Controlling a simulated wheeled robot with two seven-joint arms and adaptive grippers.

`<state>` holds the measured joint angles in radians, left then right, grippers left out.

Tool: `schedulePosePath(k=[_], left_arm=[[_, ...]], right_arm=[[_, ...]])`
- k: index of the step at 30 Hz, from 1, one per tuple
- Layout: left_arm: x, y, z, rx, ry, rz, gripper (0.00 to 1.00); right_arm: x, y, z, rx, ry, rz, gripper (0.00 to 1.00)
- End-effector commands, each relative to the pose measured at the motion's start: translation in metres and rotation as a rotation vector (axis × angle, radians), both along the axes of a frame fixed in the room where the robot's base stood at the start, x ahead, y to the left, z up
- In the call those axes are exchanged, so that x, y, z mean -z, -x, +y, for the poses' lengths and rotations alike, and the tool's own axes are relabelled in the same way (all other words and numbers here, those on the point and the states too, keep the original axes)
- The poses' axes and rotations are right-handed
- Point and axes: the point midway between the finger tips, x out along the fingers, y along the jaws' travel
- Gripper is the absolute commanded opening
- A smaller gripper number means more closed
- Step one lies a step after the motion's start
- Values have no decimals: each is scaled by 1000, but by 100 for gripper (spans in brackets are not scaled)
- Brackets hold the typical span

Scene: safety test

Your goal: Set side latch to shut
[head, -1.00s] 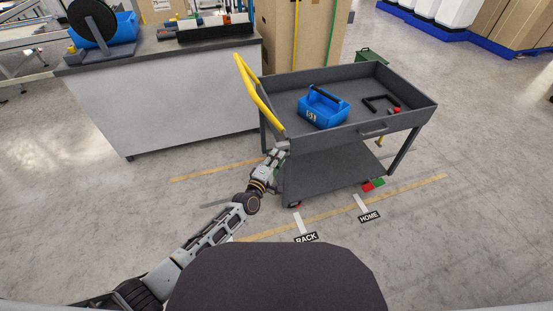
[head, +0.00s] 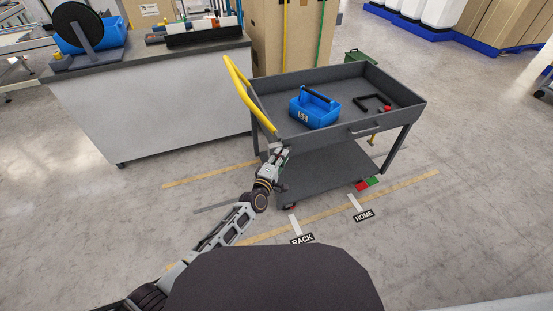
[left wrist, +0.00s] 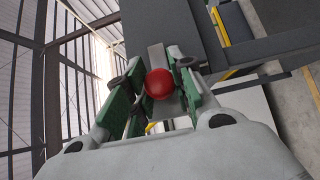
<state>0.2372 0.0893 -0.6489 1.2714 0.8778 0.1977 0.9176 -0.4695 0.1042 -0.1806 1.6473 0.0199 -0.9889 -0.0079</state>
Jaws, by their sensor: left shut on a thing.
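A grey two-tier cart (head: 340,133) with a yellow push handle (head: 245,90) stands ahead. My left gripper (head: 278,152) is at its left front corner, below the lower end of the handle. In the left wrist view, the gripper (left wrist: 157,88) is shut on a round red knob (left wrist: 158,83), which sits between the green-sided fingers. A flat grey metal strip (left wrist: 156,55) shows just behind the knob. I take the knob for the side latch's. In the head view the gripper hides it, so I cannot tell the latch's position. My right gripper is not in view.
The cart's top tray holds a blue tote (head: 314,108) and a black bracket (head: 371,103). Red and green patches (head: 367,184) show by its lower shelf. RACK (head: 302,239) and HOME (head: 364,215) labels mark the floor. A workbench (head: 150,95) stands left; front floor is open.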

Motion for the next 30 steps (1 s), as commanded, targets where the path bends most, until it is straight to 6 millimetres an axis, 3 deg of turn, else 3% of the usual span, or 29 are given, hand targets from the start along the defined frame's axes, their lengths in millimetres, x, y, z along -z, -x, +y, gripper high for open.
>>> schedulePosePath(k=[8,9,14,30], left_arm=[[-1,1,-4,5,1,0,0],[-1,1,-4,6,1,0,28],[-1,1,-4,5,1,0,47],[-1,5,0,3,1,0,47]], right_arm=[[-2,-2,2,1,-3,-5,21],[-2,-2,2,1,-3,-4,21],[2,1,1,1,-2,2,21],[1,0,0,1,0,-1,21]])
